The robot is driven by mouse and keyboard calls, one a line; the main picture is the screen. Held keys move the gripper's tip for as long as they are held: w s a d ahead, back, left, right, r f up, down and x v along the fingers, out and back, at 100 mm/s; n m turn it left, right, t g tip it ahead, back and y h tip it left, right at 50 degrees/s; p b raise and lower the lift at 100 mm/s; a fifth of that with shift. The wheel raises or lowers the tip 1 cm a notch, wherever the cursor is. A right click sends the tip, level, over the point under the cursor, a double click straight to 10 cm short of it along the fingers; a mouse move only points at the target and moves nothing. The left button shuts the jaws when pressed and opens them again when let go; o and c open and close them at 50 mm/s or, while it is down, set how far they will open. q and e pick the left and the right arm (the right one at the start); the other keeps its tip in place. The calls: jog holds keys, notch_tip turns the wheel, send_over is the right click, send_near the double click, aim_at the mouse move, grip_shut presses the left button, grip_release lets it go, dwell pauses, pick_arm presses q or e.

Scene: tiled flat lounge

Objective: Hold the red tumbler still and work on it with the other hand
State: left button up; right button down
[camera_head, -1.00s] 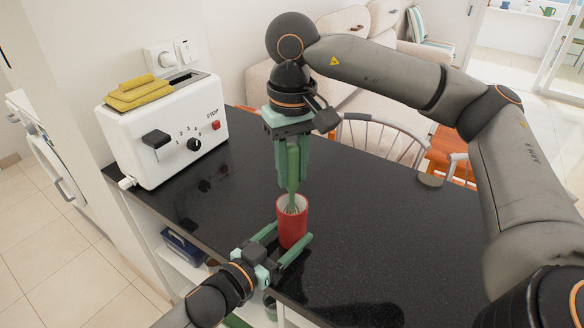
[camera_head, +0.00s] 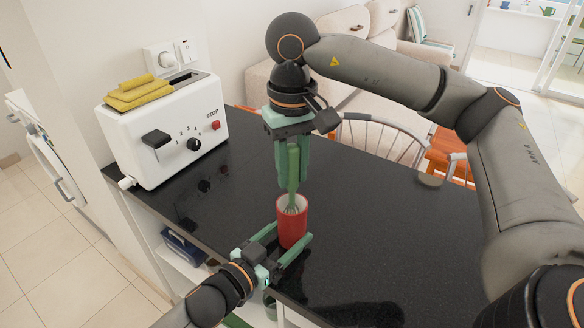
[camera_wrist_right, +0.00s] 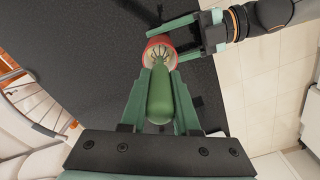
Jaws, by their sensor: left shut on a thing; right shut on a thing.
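The red tumbler (camera_head: 291,228) stands upright on the black counter, near its front edge. My left gripper (camera_head: 285,245) is shut on the tumbler, one finger on each side of it. My right gripper (camera_head: 293,172) is above the tumbler, pointing down, shut on the green handle of a whisk (camera_head: 293,160). The whisk's wires reach into the tumbler's mouth. In the right wrist view, the whisk (camera_wrist_right: 160,95) lies between my right fingers, and its wire end is inside the tumbler (camera_wrist_right: 152,42). The inside bottom of the tumbler is hidden.
The black counter (camera_head: 390,220) is clear to the right of the tumbler. A pale chair (camera_head: 385,140) is behind the counter. Shelves are below the front edge.

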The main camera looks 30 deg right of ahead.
aim_at(290, 190)
jog(key=shift+f, duration=1.7)
jog(key=shift+s, duration=0.1)
jog(key=shift+s+a, duration=0.15)
jog(key=shift+s, duration=0.1)
jog(key=shift+d, duration=0.3)
jog(key=shift+w+a, duration=0.5)
jog(key=shift+w, duration=0.15)
jog(key=shift+s+a, duration=0.1)
jog(key=shift+s, duration=0.35)
jog(key=shift+d, duration=0.45)
